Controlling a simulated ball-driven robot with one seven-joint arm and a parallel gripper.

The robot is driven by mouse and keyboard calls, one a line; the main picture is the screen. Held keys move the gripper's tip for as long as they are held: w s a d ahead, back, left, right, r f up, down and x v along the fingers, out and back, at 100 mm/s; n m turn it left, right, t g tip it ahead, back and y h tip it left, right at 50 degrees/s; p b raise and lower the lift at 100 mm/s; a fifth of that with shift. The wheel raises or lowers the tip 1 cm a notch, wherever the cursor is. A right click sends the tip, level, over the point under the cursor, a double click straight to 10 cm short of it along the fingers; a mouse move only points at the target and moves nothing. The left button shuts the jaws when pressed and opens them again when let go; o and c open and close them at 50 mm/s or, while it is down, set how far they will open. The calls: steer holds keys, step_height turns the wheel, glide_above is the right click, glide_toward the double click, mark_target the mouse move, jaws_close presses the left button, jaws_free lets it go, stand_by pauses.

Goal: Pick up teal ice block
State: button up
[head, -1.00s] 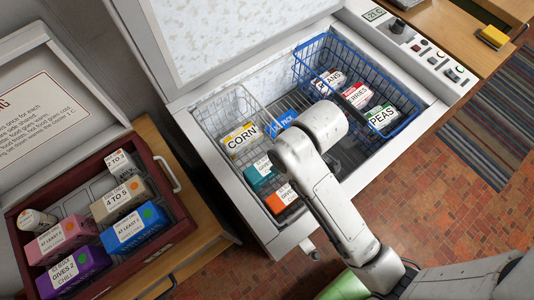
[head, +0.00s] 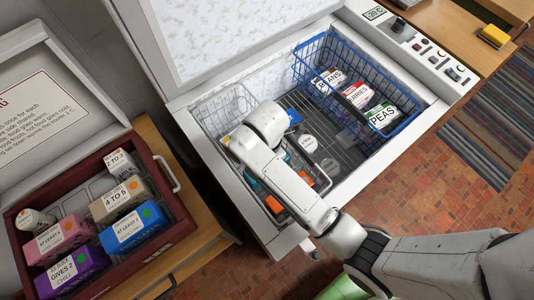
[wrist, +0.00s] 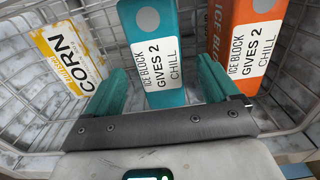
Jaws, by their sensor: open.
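The teal ice block (wrist: 165,98) stands in the middle of the wrist view, with a white label reading "ICE BLOCK GIVES 2 CHILL". My gripper (wrist: 161,72) is open, with one teal finger on each side of the block. A gap shows at each finger, and I cannot tell how deep the fingers reach. In the head view my arm covers most of the block, and only a teal sliver (head: 249,180) shows. The jaws are hidden there. An orange ice block (wrist: 234,45) stands just right of the right finger; it also shows in the head view (head: 273,205).
A yellow-white corn pack (wrist: 66,58) lies left of the left finger. Wire basket walls (wrist: 290,105) enclose these items. A blue basket (head: 347,50) holds beans, berries and peas. The red-brown crate (head: 177,208) at left holds several other blocks.

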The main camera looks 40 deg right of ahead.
steer(key=shift+f, duration=2.85)
steer(key=shift+c, duration=0.4)
steer(key=c, duration=1.4)
